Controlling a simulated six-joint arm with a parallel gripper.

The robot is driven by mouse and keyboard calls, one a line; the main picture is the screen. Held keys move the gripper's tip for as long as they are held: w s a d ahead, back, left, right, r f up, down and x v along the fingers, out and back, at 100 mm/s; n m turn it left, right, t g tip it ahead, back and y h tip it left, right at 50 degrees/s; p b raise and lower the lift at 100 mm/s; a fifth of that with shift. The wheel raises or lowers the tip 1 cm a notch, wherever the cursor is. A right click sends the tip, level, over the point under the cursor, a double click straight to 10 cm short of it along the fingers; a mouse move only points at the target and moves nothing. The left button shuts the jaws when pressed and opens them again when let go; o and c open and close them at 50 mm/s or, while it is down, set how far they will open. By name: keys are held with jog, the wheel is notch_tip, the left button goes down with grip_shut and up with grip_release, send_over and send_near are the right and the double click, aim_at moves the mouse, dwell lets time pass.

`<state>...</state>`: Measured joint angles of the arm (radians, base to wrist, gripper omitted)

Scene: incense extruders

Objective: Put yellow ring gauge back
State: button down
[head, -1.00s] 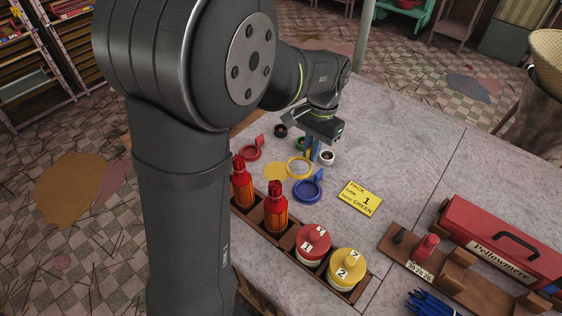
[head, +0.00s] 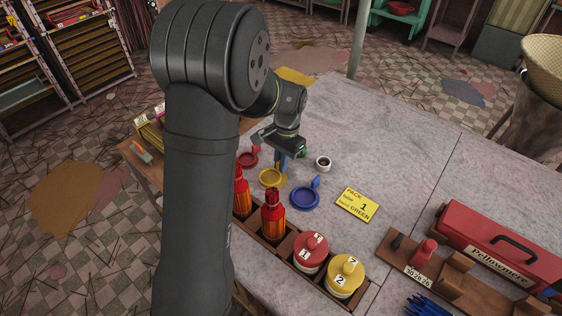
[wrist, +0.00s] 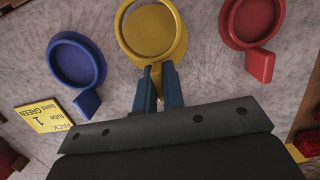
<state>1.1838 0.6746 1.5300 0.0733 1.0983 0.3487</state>
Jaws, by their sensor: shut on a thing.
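The yellow ring gauge (head: 272,177) is among the other ring gauges, between the red ring gauge (head: 248,158) and the blue ring gauge (head: 305,197). My gripper (head: 281,163) is over its far side. In the wrist view, my gripper (wrist: 159,88) has its two blue fingers closed on the tab of the yellow ring gauge (wrist: 178,45). The ring looks level and low, at or just above the table; exact contact cannot be told. The blue ring gauge (wrist: 104,65) is to its left and the red ring gauge (wrist: 229,30) to its right, both apart.
A white cup with dark contents (head: 323,164) stands right of my gripper. A yellow card (head: 357,205) lies on the table. A wooden rack with red bottles (head: 273,218) and red and yellow lidded jars (head: 310,252) lines the near edge. The table's middle is clear.

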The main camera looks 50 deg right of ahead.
jog(key=shift+f, duration=0.6)
jog(key=c, duration=1.5)
grip_release()
jog(key=r, duration=0.4)
jog(key=d+r, duration=0.1)
jog(key=r, duration=0.3)
jog(key=d+r, duration=0.1)
jog(key=r, duration=0.4)
